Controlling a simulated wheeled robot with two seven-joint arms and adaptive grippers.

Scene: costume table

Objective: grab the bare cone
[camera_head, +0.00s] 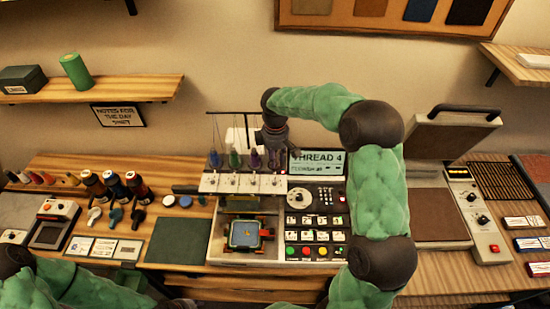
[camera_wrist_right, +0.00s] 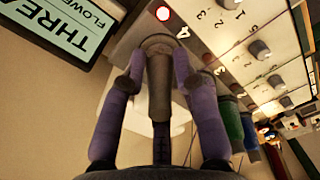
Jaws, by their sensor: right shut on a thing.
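The bare cone (camera_wrist_right: 158,85) is a plain grey-brown cone with no thread visible on it. In the right wrist view it stands between the two purple-grey fingers of my right gripper (camera_wrist_right: 160,68), which are shut on it. In the head view my right gripper (camera_head: 274,150) reaches down at the right end of the cone row, by the number 4 place, and hides most of the cone there. I cannot tell whether the cone is lifted off its seat. My left arm shows at the lower left, but its gripper is out of view.
A white panel with knobs (camera_head: 225,183) lies in front. A "THREAD 4" display (camera_head: 318,163) stands close to the right. The green mat (camera_head: 179,240) is clear.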

